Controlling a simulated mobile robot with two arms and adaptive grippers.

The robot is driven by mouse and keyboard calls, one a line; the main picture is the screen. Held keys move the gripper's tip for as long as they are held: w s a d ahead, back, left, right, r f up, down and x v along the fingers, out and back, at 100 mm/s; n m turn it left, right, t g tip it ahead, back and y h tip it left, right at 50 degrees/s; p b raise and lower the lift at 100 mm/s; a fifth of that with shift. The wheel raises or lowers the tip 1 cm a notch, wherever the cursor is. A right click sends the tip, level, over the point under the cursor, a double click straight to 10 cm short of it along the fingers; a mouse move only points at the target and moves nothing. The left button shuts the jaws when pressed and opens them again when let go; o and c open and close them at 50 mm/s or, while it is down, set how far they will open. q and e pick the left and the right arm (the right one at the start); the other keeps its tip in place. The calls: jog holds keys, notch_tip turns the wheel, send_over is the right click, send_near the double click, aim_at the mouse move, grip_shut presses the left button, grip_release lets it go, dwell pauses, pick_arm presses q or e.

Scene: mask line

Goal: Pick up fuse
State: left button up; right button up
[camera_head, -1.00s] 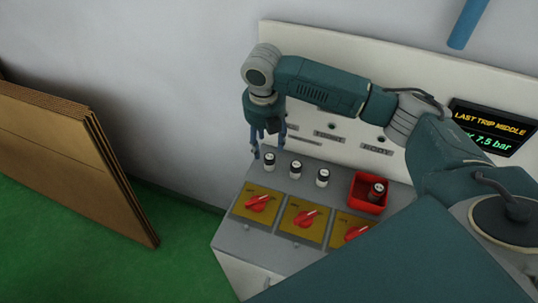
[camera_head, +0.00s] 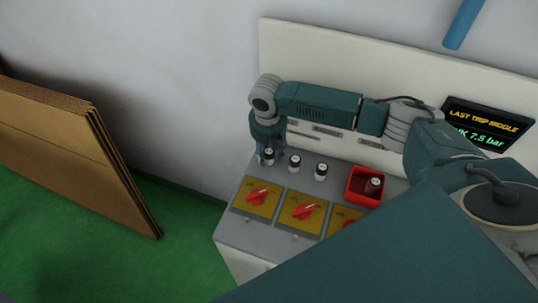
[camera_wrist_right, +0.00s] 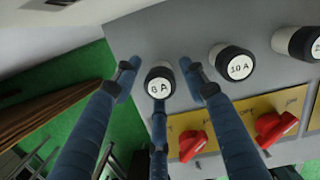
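Three dark fuses with white caps stand in a row on a grey panel. The leftmost fuse (camera_head: 269,156) reads 6 A in the right wrist view (camera_wrist_right: 160,84). The middle fuse (camera_head: 295,162) reads 10 A there (camera_wrist_right: 237,65). The right fuse (camera_head: 321,171) is cut off at that view's edge (camera_wrist_right: 300,44). My right gripper (camera_head: 268,160) is low over the 6 A fuse. In the wrist view its blue fingers (camera_wrist_right: 161,85) are spread around the fuse, with visible gaps at the sides. My left gripper is not in view.
A red bin (camera_head: 351,190) with another fuse (camera_head: 374,186) inside stands right of the row. Red rotary switches (camera_head: 258,197) on yellow plates lie in front. A display (camera_head: 488,126) reads "LAST TRIP MIDDLE". Brown boards (camera_head: 70,155) lean at left.

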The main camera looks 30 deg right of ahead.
jog(key=c, duration=0.8)
jog(key=shift+r, duration=0.1)
